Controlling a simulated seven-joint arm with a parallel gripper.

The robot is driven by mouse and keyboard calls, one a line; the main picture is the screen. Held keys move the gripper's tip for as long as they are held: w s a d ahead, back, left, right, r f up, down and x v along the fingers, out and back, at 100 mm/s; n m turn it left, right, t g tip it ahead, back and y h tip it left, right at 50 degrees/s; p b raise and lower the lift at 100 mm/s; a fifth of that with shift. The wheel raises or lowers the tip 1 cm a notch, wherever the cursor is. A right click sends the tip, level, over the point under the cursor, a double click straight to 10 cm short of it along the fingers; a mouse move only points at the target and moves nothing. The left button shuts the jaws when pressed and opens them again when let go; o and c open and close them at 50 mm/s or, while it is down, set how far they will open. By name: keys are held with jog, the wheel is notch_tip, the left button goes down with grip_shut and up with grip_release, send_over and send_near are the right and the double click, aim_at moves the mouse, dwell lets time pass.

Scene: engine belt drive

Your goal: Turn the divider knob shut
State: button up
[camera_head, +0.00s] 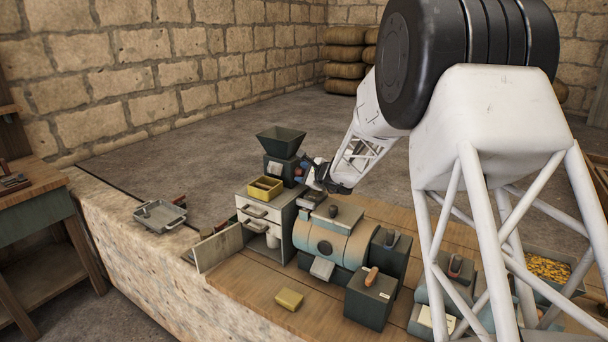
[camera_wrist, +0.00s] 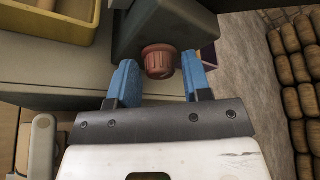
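A ribbed red-brown knob (camera_wrist: 159,61) sticks out from the dark housing (camera_wrist: 160,28) in the wrist view. I take it to be the divider knob. My gripper (camera_wrist: 158,84) is open, with one blue finger to the left of the knob and one to the right. Gaps show on both sides, so the fingers do not appear to touch it. In the head view my gripper (camera_head: 304,172) is at the right side of the dark machine with a hopper (camera_head: 281,142), on top of the grey cabinet. The knob is too small there to read its setting.
A yellow bin (camera_head: 265,188) sits on the cabinet (camera_head: 255,213), close to the machine. The cabinet's door (camera_head: 219,248) stands open. An orange-banded drum machine (camera_head: 330,243) is just right of it. A yellow block (camera_head: 289,300) lies on the wooden bench top.

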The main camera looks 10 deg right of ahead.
jog(key=shift+o, duration=0.6)
jog(key=shift+v, duration=3.9)
